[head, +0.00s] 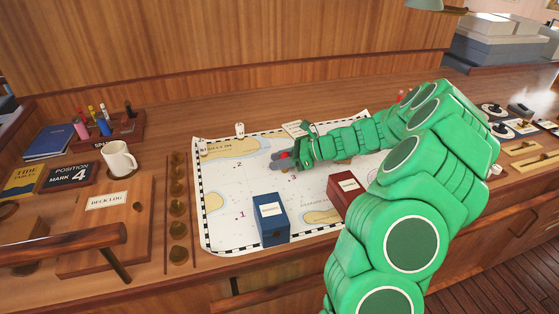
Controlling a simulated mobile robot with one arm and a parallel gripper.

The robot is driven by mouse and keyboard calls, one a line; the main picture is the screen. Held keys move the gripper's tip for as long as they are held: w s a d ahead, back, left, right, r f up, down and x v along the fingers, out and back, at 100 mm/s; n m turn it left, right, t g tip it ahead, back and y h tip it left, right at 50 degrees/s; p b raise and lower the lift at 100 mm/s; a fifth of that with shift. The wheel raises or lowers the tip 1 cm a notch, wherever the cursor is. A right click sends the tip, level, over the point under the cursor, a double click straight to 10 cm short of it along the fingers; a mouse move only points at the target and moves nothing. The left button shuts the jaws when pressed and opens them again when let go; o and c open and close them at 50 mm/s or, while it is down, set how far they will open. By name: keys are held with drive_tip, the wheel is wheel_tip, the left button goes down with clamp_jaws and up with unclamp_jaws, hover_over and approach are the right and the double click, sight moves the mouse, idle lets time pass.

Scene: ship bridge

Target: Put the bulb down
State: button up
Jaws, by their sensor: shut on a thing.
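My green arm reaches in from the right over the white chart (225,190). My gripper (280,160) is above the chart's middle with its grey fingers pointing left. It is shut on a small red thing (284,155), which I take to be the bulb. Most of it is hidden by the fingers. I cannot tell whether it touches the chart.
A blue box (271,222) and a dark red box (344,190) stand on the chart's near part. A white mug (119,158), a pen holder (108,128) and a row of brass knobs (178,205) are left of it. Bare chart lies left of my gripper.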

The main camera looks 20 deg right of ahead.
drive_tip(key=shift+f, duration=0.1)
drive_tip(key=o, duration=1)
